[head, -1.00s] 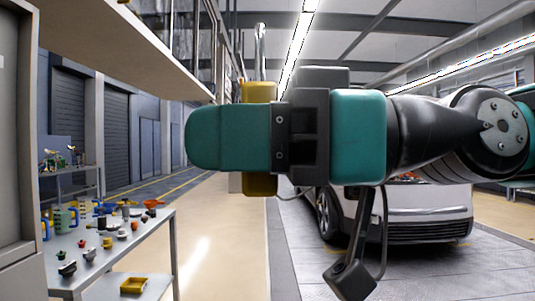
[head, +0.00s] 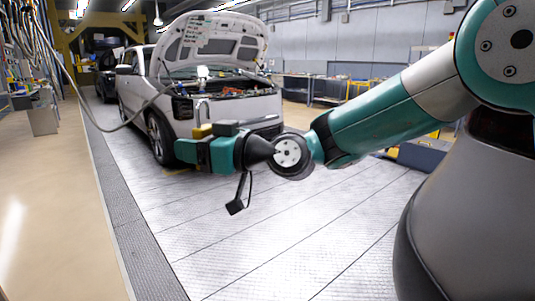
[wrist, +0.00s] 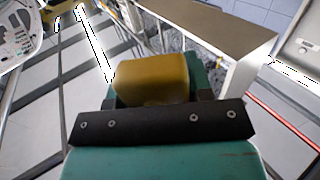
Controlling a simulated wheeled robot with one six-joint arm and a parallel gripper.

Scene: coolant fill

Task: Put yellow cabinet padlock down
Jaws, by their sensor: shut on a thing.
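The yellow padlock (head: 203,131) shows above my gripper (head: 197,151) in the head view, with its shackle pointing up. My gripper is shut on it and holds it in the air, seen in front of the white car. In the wrist view the yellow body of the padlock (wrist: 152,78) sits just beyond the dark bar of my gripper (wrist: 155,108). The lower part of the padlock is hidden behind my gripper in the head view.
A white car (head: 215,95) with its hood up stands behind my gripper. Grey ribbed floor (head: 290,235) lies clear in front, with a beige walkway (head: 50,200) at left. The wrist view shows a long brown-topped surface (wrist: 205,25) at upper right.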

